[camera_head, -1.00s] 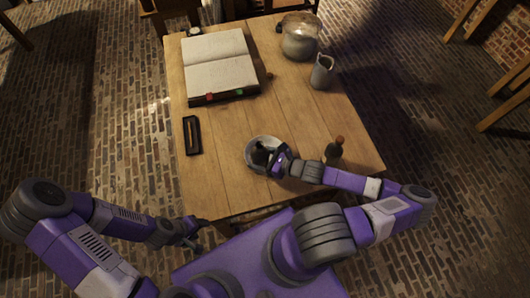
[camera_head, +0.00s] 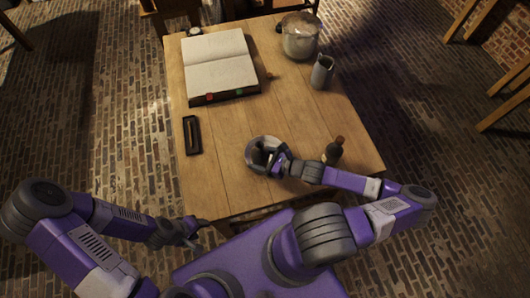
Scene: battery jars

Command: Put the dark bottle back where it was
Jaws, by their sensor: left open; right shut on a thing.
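A dark bottle with a reddish-brown top (camera_head: 334,151) stands upright near the right edge of the table, just behind my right forearm. A pale round bowl (camera_head: 250,146) sits near the table's front. My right gripper (camera_head: 266,157) is at the bowl, shut on a small dark thing (camera_head: 258,152) that shows inside or over the bowl; its shape is mostly hidden, and I cannot tell whether it touches the bowl. My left gripper (camera_head: 191,238) is open and empty, low in front of the table's front edge.
An open book (camera_head: 218,62) lies at the back left, with a black tray-like object (camera_head: 192,135) in front of it. A large pale jar (camera_head: 301,42) and a grey jug (camera_head: 321,73) stand at the back right. The table's middle is clear.

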